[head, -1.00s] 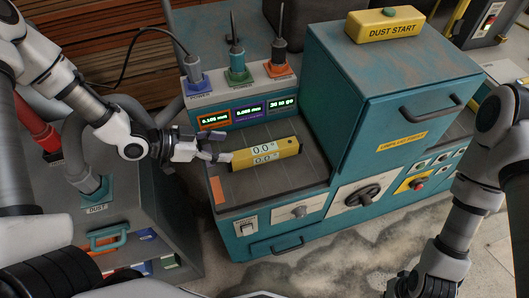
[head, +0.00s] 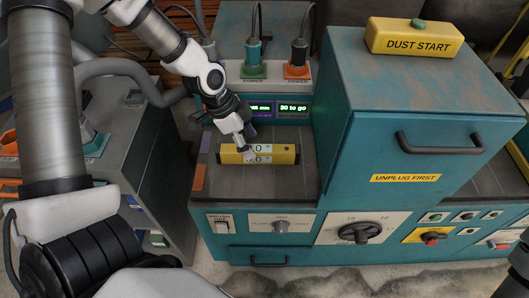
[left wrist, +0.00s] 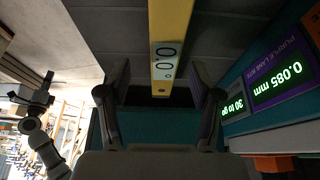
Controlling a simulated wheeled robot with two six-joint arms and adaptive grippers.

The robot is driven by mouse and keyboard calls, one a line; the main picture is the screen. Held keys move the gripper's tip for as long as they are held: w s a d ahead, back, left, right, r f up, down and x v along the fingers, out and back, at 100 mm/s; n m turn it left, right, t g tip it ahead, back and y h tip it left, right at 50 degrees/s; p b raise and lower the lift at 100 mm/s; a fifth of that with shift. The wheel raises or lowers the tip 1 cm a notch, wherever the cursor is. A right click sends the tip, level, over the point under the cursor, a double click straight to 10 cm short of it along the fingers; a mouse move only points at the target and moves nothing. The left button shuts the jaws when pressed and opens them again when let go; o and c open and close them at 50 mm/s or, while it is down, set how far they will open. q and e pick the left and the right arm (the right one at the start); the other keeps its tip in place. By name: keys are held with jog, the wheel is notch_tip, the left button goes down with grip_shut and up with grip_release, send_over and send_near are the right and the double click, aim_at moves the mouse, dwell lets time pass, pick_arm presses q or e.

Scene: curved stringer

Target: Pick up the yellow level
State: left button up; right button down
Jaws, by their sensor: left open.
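The yellow level (head: 232,158) lies flat on the dark top of the teal machine, below the displays. Its white panel shows digits. My left gripper (head: 248,148) is over the level from behind and above, its fingers in front of part of the digits. In the left wrist view the level (left wrist: 170,25) runs end-on between the two spread dark fingers of my left gripper (left wrist: 161,95), which is open and empty. I cannot tell whether the fingers touch it. My right gripper (left wrist: 32,97) seems to show small at the left wrist view's left, its jaws unclear.
The teal cabinet (head: 415,170) with a handle rises right of the level, with the yellow dust start box (head: 408,37) on top. Green (head: 253,69) and orange (head: 297,70) plugs stand behind. A grey unit (head: 150,140) with a hose stands at the left.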

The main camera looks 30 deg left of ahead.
aim_at(256, 148)
pick_arm(q)
jog(key=b+x, duration=0.1)
jog(key=x, duration=0.1)
jog(key=b+x, duration=0.1)
jog(key=b, duration=0.1)
jog(key=b+x, duration=0.1)
jog(key=x, duration=0.1)
jog(key=shift+w+f, duration=0.3)
jog(key=shift+w, duration=0.1)
jog(key=shift+a+r, duration=0.1)
jog(key=shift+r, duration=0.1)
grip_shut()
